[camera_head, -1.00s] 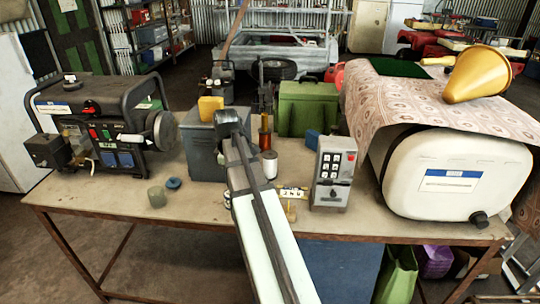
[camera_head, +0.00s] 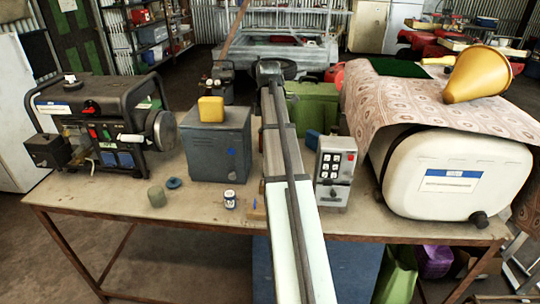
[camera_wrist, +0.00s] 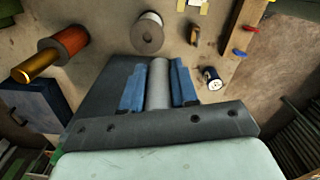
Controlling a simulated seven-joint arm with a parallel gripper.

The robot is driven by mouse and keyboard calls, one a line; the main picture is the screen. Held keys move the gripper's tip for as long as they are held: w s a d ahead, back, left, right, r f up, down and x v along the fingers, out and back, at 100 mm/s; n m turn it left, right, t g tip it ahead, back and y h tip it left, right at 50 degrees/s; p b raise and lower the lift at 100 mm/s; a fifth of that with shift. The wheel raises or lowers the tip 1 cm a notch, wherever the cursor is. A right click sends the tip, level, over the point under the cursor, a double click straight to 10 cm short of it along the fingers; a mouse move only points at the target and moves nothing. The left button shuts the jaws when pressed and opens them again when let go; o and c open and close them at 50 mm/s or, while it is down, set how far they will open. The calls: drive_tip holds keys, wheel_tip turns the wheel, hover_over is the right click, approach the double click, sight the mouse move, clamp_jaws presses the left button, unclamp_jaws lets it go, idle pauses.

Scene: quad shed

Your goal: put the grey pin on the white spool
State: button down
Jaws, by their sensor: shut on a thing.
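The grey pin (camera_wrist: 158,84) is between the blue fingers of my gripper (camera_wrist: 158,82) in the wrist view, its length pointing away from the wrist. In the head view my arm hides the spool, the pin and the fingers.
A copper-coloured spool (camera_wrist: 64,46) stands left in the wrist view. A small blue-and-white jar (camera_head: 230,199) is on the bench. A blue-grey box (camera_head: 218,150) stands left of my arm and a keypad box (camera_head: 335,172) right.

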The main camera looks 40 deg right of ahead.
drive_tip(key=shift+w+d+f, duration=0.2)
drive_tip(key=shift+d+f, duration=0.15)
drive_tip(key=shift+f, duration=1)
drive_tip(key=shift+w+d+f, duration=0.2)
drive_tip(key=shift+d+f, duration=0.15)
drive_tip(key=shift+f, duration=1.05)
drive_tip(key=shift+w+d+f, duration=0.2)
drive_tip(key=shift+d+f, duration=0.15)
drive_tip(key=shift+f, duration=1)
drive_tip(key=shift+f, duration=0.15)
drive_tip(key=c, duration=0.9)
unclamp_jaws()
drive_tip(key=shift+o, duration=0.2)
wheel_tip(320, 180, up, 12)
drive_tip(key=shift+r, duration=0.2)
